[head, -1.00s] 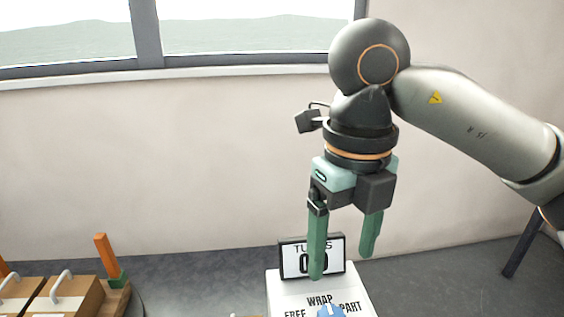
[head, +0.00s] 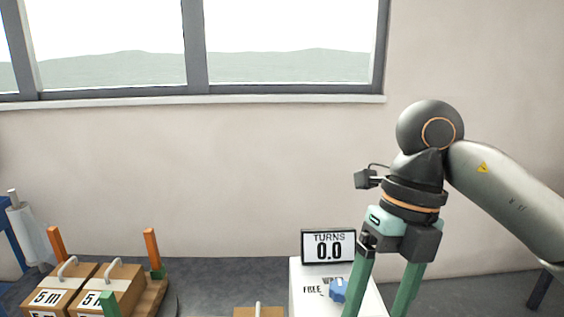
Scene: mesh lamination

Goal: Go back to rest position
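My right gripper (head: 382,300) hangs from the arm at the right of the head view, pointing down. Its two green fingers are spread apart with nothing seen between them, though their tips run past or near the bottom edge. My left gripper is not in view.
Two cardboard boxes marked 5 m (head: 52,297) with handles sit at the lower left among orange and green posts (head: 152,250). Another box (head: 258,312) shows at the bottom middle. A white roll (head: 30,235) stands at the far left. A window spans the back wall.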

